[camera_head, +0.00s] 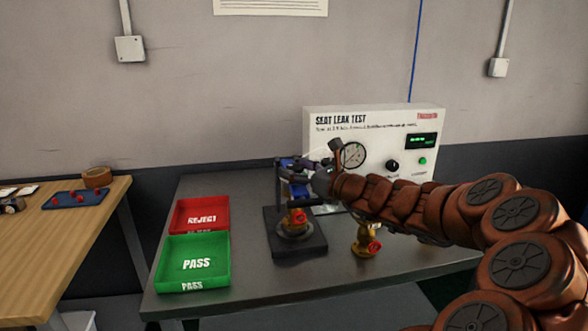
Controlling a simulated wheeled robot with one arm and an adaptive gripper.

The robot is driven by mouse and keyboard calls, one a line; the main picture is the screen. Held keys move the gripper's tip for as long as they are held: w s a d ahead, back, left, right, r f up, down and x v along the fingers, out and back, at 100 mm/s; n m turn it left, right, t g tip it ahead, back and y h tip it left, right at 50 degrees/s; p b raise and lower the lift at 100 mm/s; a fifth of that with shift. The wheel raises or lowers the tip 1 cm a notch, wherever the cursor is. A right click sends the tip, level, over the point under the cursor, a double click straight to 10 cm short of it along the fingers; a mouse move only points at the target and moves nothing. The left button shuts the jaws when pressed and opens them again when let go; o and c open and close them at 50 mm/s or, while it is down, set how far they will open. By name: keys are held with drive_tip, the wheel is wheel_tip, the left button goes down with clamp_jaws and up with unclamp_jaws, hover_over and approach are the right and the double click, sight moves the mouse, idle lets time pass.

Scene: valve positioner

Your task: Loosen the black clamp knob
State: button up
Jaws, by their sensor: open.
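A clamp fixture with a black base (314,244) and dark uprights stands on the grey bench. A brass valve with a red part (298,216) sits in it, below a blue part (296,188). My gripper (302,168) reaches in from the right at the top of the fixture, with its jaws open. The black clamp knob cannot be made out apart from the dark fingers and fixture top. Whether the fingers touch it cannot be told.
A seat leak test box (420,145) with a gauge stands behind the fixture. A second brass valve (366,240) stands below my arm. A red REJECT tray (184,228) and green PASS tray (162,271) lie left. A wooden table (60,235) is further left.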

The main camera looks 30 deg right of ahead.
drive_tip(key=shift+w+a, duration=0.1)
drive_tip(key=shift+w, duration=0.3)
drive_tip(key=shift+c, duration=0.3)
drive_tip(key=c, duration=1.1)
drive_tip(key=shift+r, duration=0.1)
drive_tip(key=shift+r+y+p, duration=0.15)
drive_tip(key=shift+y+p, duration=0.15)
drive_tip(key=shift+p, duration=0.45)
